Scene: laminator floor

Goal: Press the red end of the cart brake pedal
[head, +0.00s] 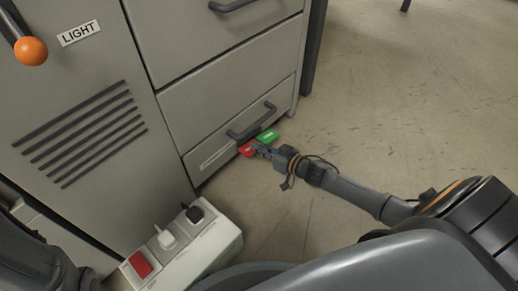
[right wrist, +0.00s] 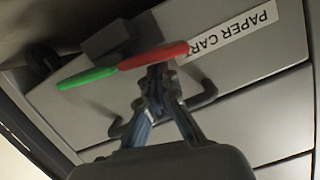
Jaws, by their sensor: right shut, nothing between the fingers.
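The brake pedal is a rocker bar low at the foot of the grey paper cart (head: 228,110). Its red end (head: 246,149) is on the left and its green end (head: 268,136) on the right in the head view. In the right wrist view the red end (right wrist: 158,55) points right and the green end (right wrist: 86,78) left. My right gripper (head: 257,149) is shut and empty, its tips at the red end near the pedal's middle. In the right wrist view the fingertips (right wrist: 158,76) overlap the red part's edge; I cannot tell whether they touch. My left gripper is out of view.
A drawer handle (head: 252,121) sits just above the pedal. A "PAPER CART" label (right wrist: 232,30) shows beside the red end. A white power strip (head: 186,245) with a red switch and plugs lies at lower left. The floor (head: 400,110) at right is clear.

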